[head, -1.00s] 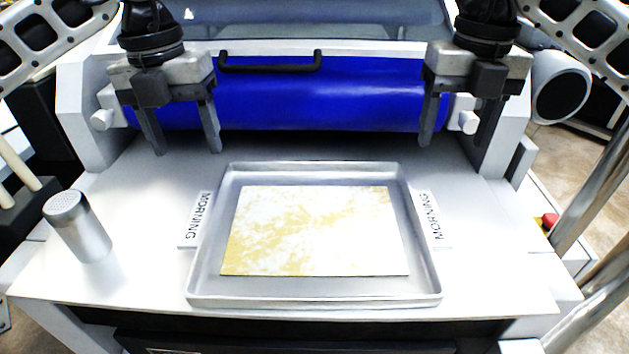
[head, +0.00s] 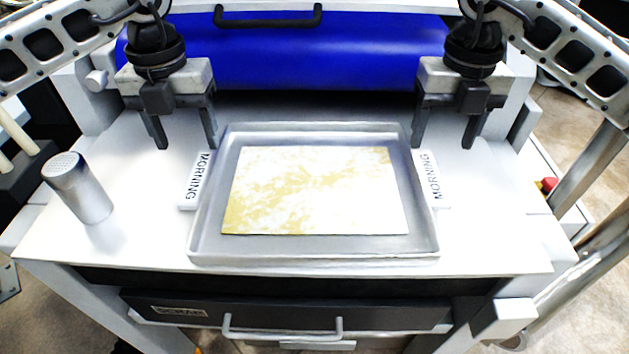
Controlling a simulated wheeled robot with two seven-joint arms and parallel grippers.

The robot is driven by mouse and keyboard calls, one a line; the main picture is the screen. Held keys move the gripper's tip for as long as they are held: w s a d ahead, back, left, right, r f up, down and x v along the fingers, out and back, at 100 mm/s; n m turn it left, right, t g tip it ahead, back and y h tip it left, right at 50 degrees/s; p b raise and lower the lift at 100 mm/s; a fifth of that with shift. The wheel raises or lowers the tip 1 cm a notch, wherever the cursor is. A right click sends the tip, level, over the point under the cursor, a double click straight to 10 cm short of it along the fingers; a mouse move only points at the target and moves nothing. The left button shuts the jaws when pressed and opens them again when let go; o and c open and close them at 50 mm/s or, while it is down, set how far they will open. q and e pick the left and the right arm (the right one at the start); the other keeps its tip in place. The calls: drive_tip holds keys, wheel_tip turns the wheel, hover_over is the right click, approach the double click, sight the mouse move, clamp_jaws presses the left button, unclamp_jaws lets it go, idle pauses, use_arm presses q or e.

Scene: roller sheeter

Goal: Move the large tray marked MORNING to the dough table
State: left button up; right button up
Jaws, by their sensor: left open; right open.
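The large grey metal tray (head: 314,250) lies flat on the white table of the roller machine. A floured, yellowish sheet of dough (head: 310,190) lies in it. A label tab reading MORNING stands at its left side (head: 196,181), and another is at its right side (head: 432,181). My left gripper (head: 186,142) is open and empty, above and behind the left tab. My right gripper (head: 444,142) is open and empty, above and behind the right tab. Neither touches the tray. The dough table cannot be made out in this view.
A metal shaker (head: 79,188) stands on the table (head: 130,235) at the left. The blue roller (head: 320,55) with a black handle (head: 268,16) is behind the tray. Below the front edge is a drawer marked SCRAP (head: 181,311) with a handle (head: 283,330). A red button (head: 549,184) is at the right.

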sight(200, 174)
use_arm(q)
wheel_tip(200, 174, down, 8)
drive_tip(key=shift+r, duration=0.25)
use_arm(e)
wheel_tip(200, 174, down, 8)
drive_tip(key=shift+r, duration=0.25)
use_arm(q)
clamp_jaws()
use_arm(e)
clamp_jaws()
use_arm(q)
drive_tip(key=shift+r, duration=0.1)
use_arm(e)
drive_tip(key=shift+r, duration=0.1)
